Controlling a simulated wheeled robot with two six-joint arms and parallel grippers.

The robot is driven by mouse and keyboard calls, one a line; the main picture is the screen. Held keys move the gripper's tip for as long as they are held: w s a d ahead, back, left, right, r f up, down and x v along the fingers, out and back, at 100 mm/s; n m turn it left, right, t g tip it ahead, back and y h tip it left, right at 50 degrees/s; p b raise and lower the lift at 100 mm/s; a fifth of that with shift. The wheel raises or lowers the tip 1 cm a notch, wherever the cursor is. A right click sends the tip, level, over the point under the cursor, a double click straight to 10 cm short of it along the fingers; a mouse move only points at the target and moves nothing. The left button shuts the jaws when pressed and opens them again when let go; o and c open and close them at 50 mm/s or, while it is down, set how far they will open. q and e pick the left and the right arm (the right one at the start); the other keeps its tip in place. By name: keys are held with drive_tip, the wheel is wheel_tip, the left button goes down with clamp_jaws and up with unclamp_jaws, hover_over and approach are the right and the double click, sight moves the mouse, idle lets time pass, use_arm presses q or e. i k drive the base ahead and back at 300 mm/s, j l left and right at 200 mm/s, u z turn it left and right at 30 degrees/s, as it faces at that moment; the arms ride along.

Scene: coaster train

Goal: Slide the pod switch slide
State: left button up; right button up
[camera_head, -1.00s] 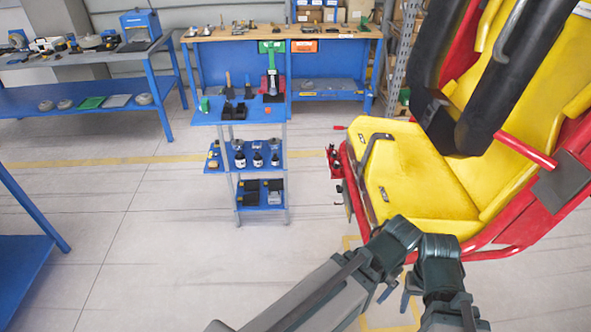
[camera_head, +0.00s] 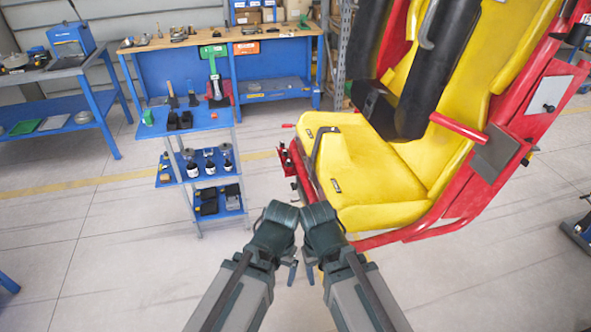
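A coaster train seat (camera_head: 370,170) with yellow padding, a red frame and black restraints stands right of centre. I cannot clearly identify the pod switch slide. A small red-and-black fitting (camera_head: 289,160) sits on the seat's left side. A grey panel with a dark knob (camera_head: 548,107) is on the red frame at the right. My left gripper (camera_head: 291,273) and my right gripper (camera_head: 311,273) are close together, low in front of the seat and apart from both fittings. Their fingers are small and partly hidden by the wrists, so their opening does not show.
A blue tiered cart (camera_head: 212,122) with bottles and tools stands left of the seat. A workbench (camera_head: 160,42) is behind it, and another blue bench (camera_head: 65,105) is at the left. The floor (camera_head: 120,240) at the front left is clear.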

sight(523, 161)
drive_tip(key=z, duration=1.45)
